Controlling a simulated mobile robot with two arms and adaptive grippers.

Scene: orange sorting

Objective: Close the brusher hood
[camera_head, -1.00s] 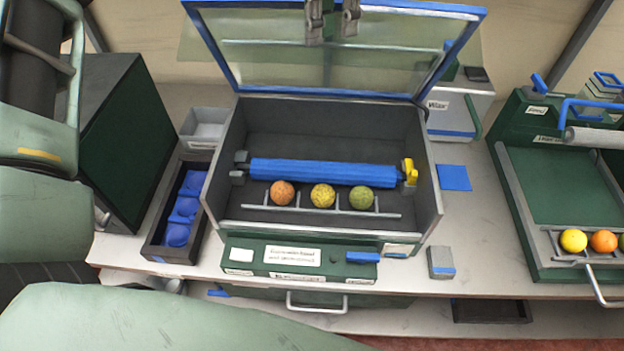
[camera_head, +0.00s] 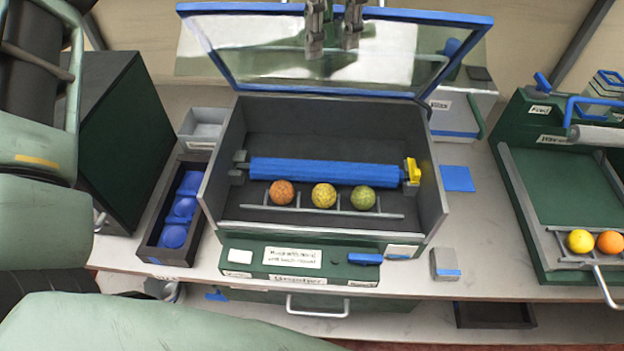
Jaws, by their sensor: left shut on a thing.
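The brusher (camera_head: 208,190) is a grey open-topped box in the middle, with a blue roller (camera_head: 320,172) inside. Its hood (camera_head: 228,72), a clear pane in a blue frame, is hinged at the back and stands raised, tilted up. My left gripper (camera_head: 333,40) is at the middle of the hood's upper rim, its two fingers shut on the hood; the exact grip point is hard to see. An orange ball (camera_head: 282,192), a yellow ball (camera_head: 324,195) and a green ball (camera_head: 362,198) sit on a rail before the roller. My right gripper is not in view.
A dark tray (camera_head: 157,233) with blue cups stands left of the brusher, below a grey bin (camera_head: 205,128). A green machine (camera_head: 560,195) with balls stands at right. A blue square (camera_head: 457,178) and a small grey block (camera_head: 446,264) lie between.

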